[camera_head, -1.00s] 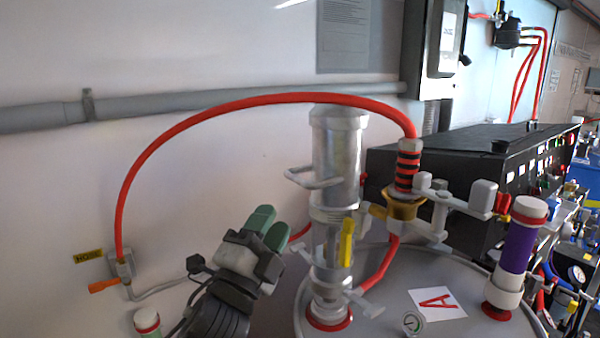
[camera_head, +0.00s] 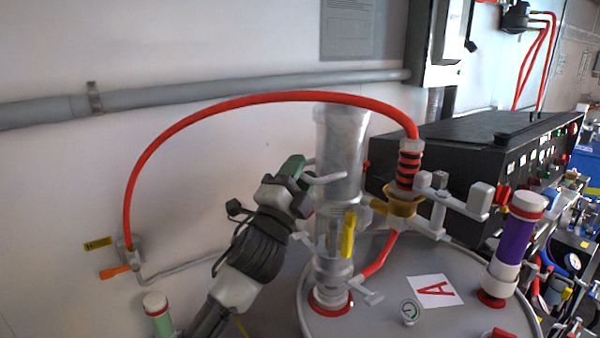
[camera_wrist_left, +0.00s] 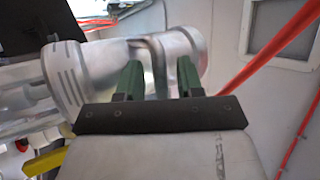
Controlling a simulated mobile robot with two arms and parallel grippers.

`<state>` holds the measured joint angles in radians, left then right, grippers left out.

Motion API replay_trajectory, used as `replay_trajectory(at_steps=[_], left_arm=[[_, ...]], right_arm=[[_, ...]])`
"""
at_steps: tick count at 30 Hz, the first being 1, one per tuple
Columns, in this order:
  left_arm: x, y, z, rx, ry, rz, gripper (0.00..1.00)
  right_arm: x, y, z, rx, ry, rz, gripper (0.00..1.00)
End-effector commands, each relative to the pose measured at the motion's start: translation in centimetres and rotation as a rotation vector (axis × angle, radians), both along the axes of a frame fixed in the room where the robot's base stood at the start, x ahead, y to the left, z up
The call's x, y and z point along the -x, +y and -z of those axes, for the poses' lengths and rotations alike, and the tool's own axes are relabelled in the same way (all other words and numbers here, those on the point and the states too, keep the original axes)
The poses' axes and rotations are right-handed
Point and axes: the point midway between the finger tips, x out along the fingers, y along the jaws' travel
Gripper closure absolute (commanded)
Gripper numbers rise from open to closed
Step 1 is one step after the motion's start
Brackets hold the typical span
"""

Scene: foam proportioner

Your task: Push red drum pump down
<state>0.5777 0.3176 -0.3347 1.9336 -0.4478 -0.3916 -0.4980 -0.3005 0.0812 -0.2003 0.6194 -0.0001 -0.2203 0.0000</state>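The drum pump (camera_head: 338,150) is a silver upright cylinder with a side handle (camera_head: 325,178) and a yellow lever (camera_head: 348,238). It stands on a red ring on the grey drum lid (camera_head: 385,310), which bears a white label with a red A (camera_head: 435,291). My left gripper (camera_head: 299,167) is at the left of the pump, by the handle. In the left wrist view its green fingers (camera_wrist_left: 159,80) are apart, with part of the handle (camera_wrist_left: 155,62) between them. I cannot tell whether they touch it. My right gripper is in neither view.
A red hose (camera_head: 270,98) arches from the wall fitting over the pump to a brass coupling (camera_head: 405,203) on the right. A purple cylinder (camera_head: 517,245) stands at the lid's right. A black cabinet (camera_head: 465,150) is behind. A grey pipe (camera_head: 200,94) runs along the wall.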

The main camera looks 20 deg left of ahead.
Motion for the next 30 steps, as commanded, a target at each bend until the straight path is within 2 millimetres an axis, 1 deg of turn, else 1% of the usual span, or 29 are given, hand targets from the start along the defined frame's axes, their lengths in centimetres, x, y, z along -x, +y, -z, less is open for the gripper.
replay_trajectory(at_steps=[1, 6, 7, 14, 17, 20, 24, 27, 30], left_arm=[[0.0, 0.0, 0.0, 0.000, 0.000, 0.000, 0.71], [0.0, 0.0, 0.0, 0.000, 0.000, 0.000, 0.97], [0.0, 0.0, 0.0, 0.000, 0.000, 0.000, 1.00], [0.0, 0.0, 0.1, 0.000, 0.000, -0.001, 1.00], [0.0, 0.0, 0.7, 0.000, 0.001, -0.001, 1.00], [0.0, 0.0, 2.1, 0.001, 0.003, -0.001, 1.00], [0.0, 0.0, 4.9, 0.001, 0.005, 0.000, 1.00], [0.0, 0.0, 6.5, 0.000, 0.004, -0.001, 1.00], [0.0, 0.0, 7.0, 0.000, 0.004, -0.001, 1.00]], right_arm=[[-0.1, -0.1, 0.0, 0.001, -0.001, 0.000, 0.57], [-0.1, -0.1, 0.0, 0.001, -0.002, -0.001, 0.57], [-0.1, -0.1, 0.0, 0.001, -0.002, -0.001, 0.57], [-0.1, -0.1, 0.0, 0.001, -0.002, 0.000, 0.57], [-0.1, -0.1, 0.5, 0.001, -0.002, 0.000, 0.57], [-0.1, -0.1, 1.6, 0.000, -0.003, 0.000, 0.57], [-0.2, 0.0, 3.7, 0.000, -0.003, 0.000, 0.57], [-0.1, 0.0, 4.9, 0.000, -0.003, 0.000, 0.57], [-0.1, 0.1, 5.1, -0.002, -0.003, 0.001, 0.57]])
